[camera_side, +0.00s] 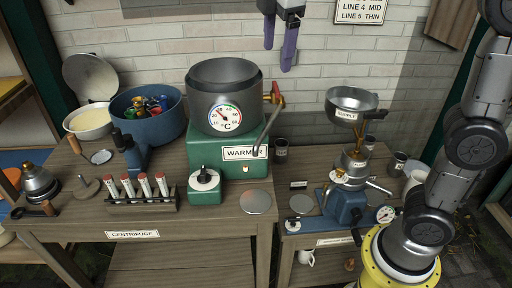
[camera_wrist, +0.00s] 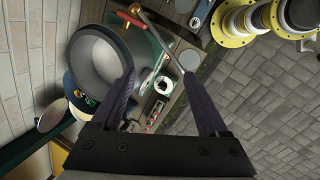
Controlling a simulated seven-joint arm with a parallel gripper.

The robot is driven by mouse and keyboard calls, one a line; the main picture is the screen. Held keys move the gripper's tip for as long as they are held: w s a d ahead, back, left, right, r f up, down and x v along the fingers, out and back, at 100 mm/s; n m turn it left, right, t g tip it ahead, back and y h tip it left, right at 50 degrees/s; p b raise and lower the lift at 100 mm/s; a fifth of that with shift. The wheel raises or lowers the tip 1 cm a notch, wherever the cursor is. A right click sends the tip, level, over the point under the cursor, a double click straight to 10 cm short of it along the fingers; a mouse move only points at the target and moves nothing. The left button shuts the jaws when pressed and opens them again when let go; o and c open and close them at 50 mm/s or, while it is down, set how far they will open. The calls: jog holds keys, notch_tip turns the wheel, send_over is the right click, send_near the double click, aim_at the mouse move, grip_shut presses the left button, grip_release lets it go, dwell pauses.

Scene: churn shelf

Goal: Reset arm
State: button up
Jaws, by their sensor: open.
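My gripper (camera_side: 279,42) is at the top middle in the side view, high above the green warmer (camera_side: 226,157) and its grey pot (camera_side: 205,112). It is open and empty. In the wrist view its two purple fingers (camera_wrist: 163,103) stand wide apart with nothing between them close up. The grey pot also shows beyond the left finger in the wrist view (camera_wrist: 92,62). My gripper appears clear of everything on the benches.
A blue centrifuge tub (camera_side: 168,126) holds coloured items. A rack of red-capped tubes (camera_side: 118,205) stands in front. A supply funnel (camera_side: 352,98) tops the pump on the right bench. The brick wall (camera_side: 145,40) stands behind. Metal discs lie flat on both benches.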

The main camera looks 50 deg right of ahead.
jog(key=s+d+f+m+t+y, duration=0.1)
jog(key=s+d+f+m, duration=0.1)
jog(key=s, duration=0.4)
jog(key=s+d+f+m, duration=0.1)
jog(key=s+d+m, duration=0.1)
jog(key=s, duration=0.4)
jog(key=s+a+f+m+t, duration=0.1)
jog(key=s+f+m, duration=0.2)
jog(key=f, duration=0.3)
jog(key=s+a+f+m+t+y, duration=0.1)
jog(key=s+f+m, duration=0.3)
jog(key=f+m, duration=0.2)
jog(key=shift+f+y, duration=0.3)
jog(key=shift+f, duration=0.3)
dwell(5.0)
